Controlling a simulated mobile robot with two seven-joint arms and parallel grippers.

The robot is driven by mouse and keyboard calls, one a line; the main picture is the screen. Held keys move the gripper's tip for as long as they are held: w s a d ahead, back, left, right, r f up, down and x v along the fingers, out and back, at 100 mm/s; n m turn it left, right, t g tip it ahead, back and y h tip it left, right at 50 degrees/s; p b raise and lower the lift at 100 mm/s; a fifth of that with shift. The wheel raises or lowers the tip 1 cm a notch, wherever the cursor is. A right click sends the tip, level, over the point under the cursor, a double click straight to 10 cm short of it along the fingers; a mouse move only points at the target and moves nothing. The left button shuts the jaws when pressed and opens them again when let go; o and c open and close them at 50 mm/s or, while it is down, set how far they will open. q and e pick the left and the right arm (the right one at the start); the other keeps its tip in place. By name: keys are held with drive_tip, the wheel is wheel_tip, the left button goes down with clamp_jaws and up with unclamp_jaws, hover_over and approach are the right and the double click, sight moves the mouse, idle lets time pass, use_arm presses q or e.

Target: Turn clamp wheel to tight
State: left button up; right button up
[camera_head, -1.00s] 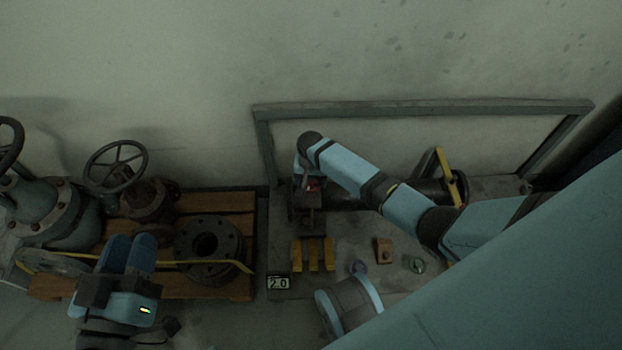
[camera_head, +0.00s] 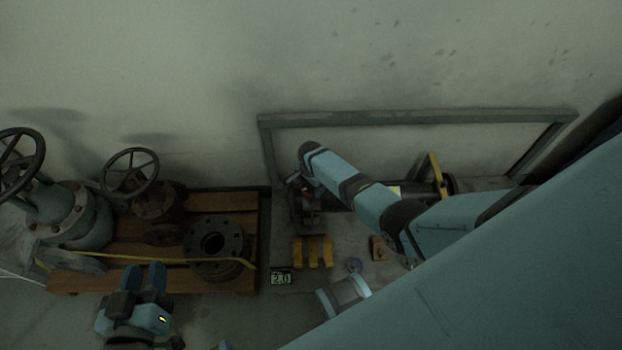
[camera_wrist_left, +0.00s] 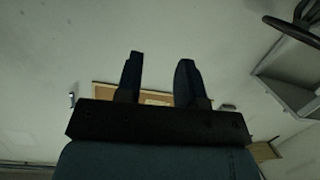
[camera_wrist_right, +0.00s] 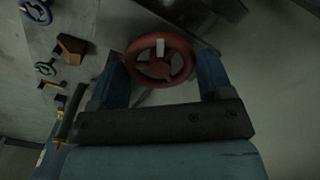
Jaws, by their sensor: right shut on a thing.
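The clamp wheel (camera_wrist_right: 158,71) is a red spoked wheel with a pale mark on its upper part. In the right wrist view it sits between the two fingers of my right gripper (camera_wrist_right: 160,62), which is shut on it. In the head view my right forearm and wrist cover most of the clamp; only a bit of red (camera_head: 307,189) shows beside the dark clamp body. My left gripper (camera_head: 146,268) is open and empty, in front of the wooden pallet. Its parted fingers also show in the left wrist view (camera_wrist_left: 158,72).
The pallet (camera_head: 190,282) carries valves with dark handwheels (camera_head: 130,173) and a round flange (camera_head: 215,243). A "2.0" sign (camera_head: 280,277) stands in front.

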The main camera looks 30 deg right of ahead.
drive_tip(key=m+p, duration=0.1)
drive_tip(key=m, duration=0.2)
drive_tip(key=shift+m, duration=0.3)
drive_tip(key=m, duration=0.2)
drive_tip(key=shift+s+m+p, duration=0.1)
drive_tip(key=shift+m+p, duration=0.3)
use_arm(q)
drive_tip(key=f, duration=0.1)
drive_tip(key=s+a+f+g+y, duration=0.1)
drive_tip(key=a+f+g, duration=0.1)
drive_tip(key=f, duration=0.1)
drive_tip(key=shift+s+y, duration=0.3)
drive_tip(key=shift+s, duration=0.1)
use_arm(e)
drive_tip(key=m, duration=0.5)
use_arm(q)
drive_tip(key=shift+a, duration=0.1)
use_arm(e)
drive_tip(key=shift+m, duration=0.3)
drive_tip(key=o, duration=0.9)
drive_tip(key=shift+o, duration=0.2)
